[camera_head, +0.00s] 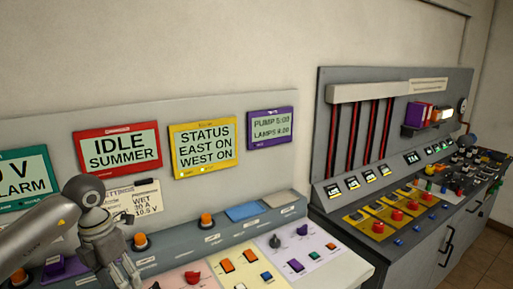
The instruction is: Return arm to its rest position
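My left arm (38,226) reaches in from the left edge. It bends at a dark round wrist joint (84,190), and my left gripper (118,274) hangs below it, pointing down in front of the left console. The gripper covers part of the console's sloped face, close to an orange knob (140,241) at its right. Its fingers are dark and small here, so I cannot tell whether they are open or whether they touch anything. My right arm and gripper are not in view.
The left console (345,267) carries orange knobs, switches and coloured panels. Above it hang a red IDLE SUMMER display (118,149), a yellow STATUS display (203,148) and a purple PUMP display (270,127). A second grey console (390,232) stands at the right. Open air lies above both.

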